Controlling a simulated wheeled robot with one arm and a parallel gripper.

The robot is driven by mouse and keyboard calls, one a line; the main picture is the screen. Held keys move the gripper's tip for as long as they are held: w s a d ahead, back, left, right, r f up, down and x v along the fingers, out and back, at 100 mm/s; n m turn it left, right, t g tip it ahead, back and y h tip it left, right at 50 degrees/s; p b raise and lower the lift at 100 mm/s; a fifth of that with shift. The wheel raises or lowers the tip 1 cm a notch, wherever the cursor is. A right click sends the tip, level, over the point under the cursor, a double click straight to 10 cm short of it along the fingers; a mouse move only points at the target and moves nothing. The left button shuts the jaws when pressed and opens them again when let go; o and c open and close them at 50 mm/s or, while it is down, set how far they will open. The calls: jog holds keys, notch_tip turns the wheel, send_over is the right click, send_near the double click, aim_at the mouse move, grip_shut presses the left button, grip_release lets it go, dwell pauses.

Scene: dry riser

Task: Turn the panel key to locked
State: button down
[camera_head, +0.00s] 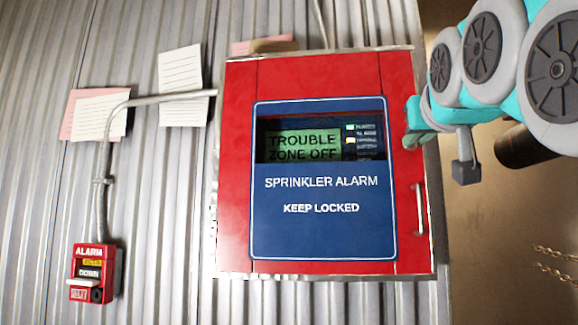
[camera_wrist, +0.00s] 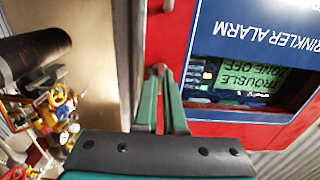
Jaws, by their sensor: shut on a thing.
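The red sprinkler alarm panel (camera_head: 400,80) hangs on the corrugated wall, with its door closed. Its blue front plate (camera_head: 320,225) reads "KEEP LOCKED", and its display (camera_head: 295,146) reads "TROUBLE ZONE OFF". My gripper (camera_head: 411,138) is at the panel's right edge, above the door handle (camera_head: 419,210). In the wrist view, the green fingers of my gripper (camera_wrist: 159,72) are close together against the red panel edge (camera_wrist: 170,40). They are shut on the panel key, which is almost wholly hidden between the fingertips. The key's angle cannot be told.
A red alarm call box (camera_head: 95,272) and a grey conduit (camera_head: 102,180) are on the wall at left, with paper notes (camera_head: 180,70) near them. A dark pipe (camera_wrist: 30,55) and red and yellow valve fittings (camera_wrist: 55,115) show in the wrist view. Chains (camera_head: 556,262) hang at right.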

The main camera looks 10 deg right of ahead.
dwell(0.4)
jog(key=c, duration=1)
grip_release()
jog(key=v, duration=0.8)
jog(key=shift+w, duration=0.1)
